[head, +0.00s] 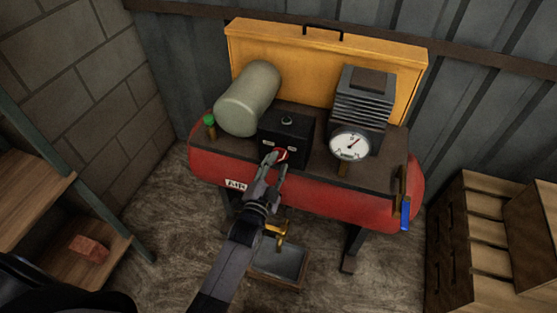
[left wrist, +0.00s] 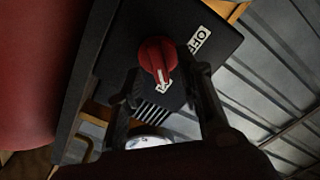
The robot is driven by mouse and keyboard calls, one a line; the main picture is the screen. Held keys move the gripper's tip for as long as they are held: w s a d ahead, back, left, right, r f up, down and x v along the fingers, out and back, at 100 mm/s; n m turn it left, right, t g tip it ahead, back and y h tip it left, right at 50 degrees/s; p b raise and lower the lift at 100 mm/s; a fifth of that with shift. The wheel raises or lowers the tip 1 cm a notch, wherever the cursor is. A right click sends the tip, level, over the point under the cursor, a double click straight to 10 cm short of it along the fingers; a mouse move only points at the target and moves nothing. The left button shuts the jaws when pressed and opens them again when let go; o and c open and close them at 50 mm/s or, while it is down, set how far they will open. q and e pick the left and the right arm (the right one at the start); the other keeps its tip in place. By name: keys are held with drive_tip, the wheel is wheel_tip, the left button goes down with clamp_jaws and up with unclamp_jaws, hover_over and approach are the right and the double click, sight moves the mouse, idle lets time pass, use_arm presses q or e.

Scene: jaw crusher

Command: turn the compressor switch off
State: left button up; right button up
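The compressor has a red tank (head: 330,186) with a dark top plate. On it is a black switch box (head: 298,130) with a red rotary knob (head: 282,155) on its front. In the left wrist view the red knob (left wrist: 157,57) has its grip ridge pointing at a small white label (left wrist: 163,87), partly hidden; another white label (left wrist: 200,39) sits at the upper right. My left gripper (head: 275,163) is at the knob, its fingers open on either side of the ridge. Contact with the knob cannot be told. My right gripper is not in view.
A grey-green cylinder (head: 248,98), a finned motor block (head: 362,103) and a pressure gauge (head: 350,144) stand around the box. A brass valve (head: 281,233) hangs below the tank above a tray (head: 279,262). Shelves (head: 60,222) stand left, wooden drawers (head: 488,235) right.

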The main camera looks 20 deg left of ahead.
use_arm(q)
drive_tip(key=shift+w, duration=1.15)
drive_tip(key=shift+c, duration=0.5)
clamp_jaws()
